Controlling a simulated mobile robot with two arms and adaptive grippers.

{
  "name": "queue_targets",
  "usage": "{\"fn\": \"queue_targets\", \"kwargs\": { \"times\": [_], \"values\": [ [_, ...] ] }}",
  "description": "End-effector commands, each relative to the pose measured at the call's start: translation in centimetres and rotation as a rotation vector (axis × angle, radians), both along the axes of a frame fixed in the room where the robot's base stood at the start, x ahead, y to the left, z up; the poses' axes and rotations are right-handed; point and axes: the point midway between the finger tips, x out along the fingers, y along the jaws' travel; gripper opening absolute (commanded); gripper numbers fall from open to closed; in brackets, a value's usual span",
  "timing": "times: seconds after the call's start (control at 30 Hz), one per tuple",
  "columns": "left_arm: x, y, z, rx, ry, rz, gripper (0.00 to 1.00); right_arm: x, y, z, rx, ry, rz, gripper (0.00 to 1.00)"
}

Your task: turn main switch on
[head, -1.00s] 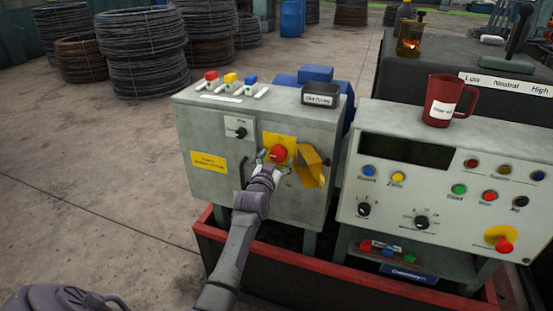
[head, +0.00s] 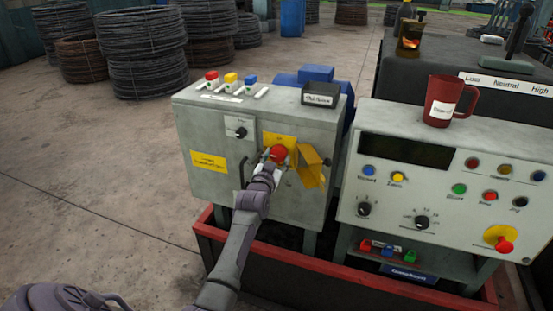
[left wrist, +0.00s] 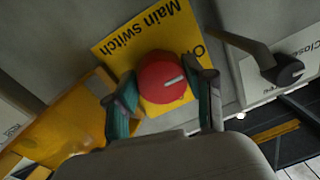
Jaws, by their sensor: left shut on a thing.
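The main switch is a round red knob (head: 278,153) on a yellow plate (head: 268,139) on the front of the grey cabinet (head: 215,145). In the left wrist view the red knob (left wrist: 161,77) has a pale mark pointing right, and the yellow plate (left wrist: 125,47) reads "Main Switch". My left gripper (head: 272,163) is at the knob, with its fingers (left wrist: 164,92) on either side, shut on it. A yellow hinged flap (head: 311,168) stands open just right of the knob. My right gripper is not in view.
Left of the plate are a small black knob (head: 240,132) and a dark handle (head: 243,171). A control console (head: 430,180) with a red mug (head: 444,100) stands at right. A red-rimmed base (head: 330,273) runs below. Open floor lies left.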

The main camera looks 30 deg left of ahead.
Motion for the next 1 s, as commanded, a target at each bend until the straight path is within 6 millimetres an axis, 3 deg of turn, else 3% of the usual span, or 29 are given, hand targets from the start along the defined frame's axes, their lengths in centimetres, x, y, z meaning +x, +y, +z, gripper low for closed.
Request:
{"fn": "queue_targets", "kwargs": {
  "times": [0.27, 1.0],
  "values": [
    [-0.02, 0.06, 0.04, 0.154, 0.038, -0.001, 0.19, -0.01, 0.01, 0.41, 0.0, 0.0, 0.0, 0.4],
    [-0.1, 0.31, -0.08, 0.83, 0.201, -0.002, 0.19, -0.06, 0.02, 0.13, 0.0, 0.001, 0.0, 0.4]
  ]
}}
